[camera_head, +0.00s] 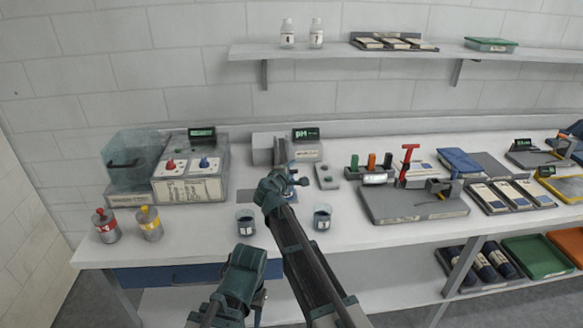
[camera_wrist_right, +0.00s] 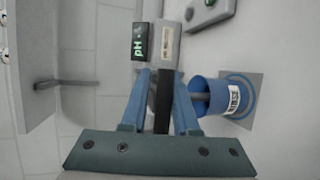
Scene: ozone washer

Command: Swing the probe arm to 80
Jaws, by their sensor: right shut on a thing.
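The pH meter with its lit display (camera_head: 306,133) stands at the back of the bench, and the display also shows in the wrist view (camera_wrist_right: 140,42). My right gripper (camera_wrist_right: 160,100) is shut on the dark probe arm (camera_wrist_right: 163,112) beside the meter. A grey probe (camera_wrist_right: 200,97) reaches from there into the blue beaker labelled RINSE (camera_wrist_right: 216,84). In the head view, my right gripper (camera_head: 283,178) and forearm hide much of the probe arm and beaker. The angle scale cannot be read. My left gripper (camera_head: 247,280) hangs low before the bench; its fingers cannot be made out.
Two small dark-liquid beakers (camera_head: 245,222) (camera_head: 322,217) stand near the front edge, either side of my right arm. A grey fixture (camera_head: 410,206) with a red handle is right.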

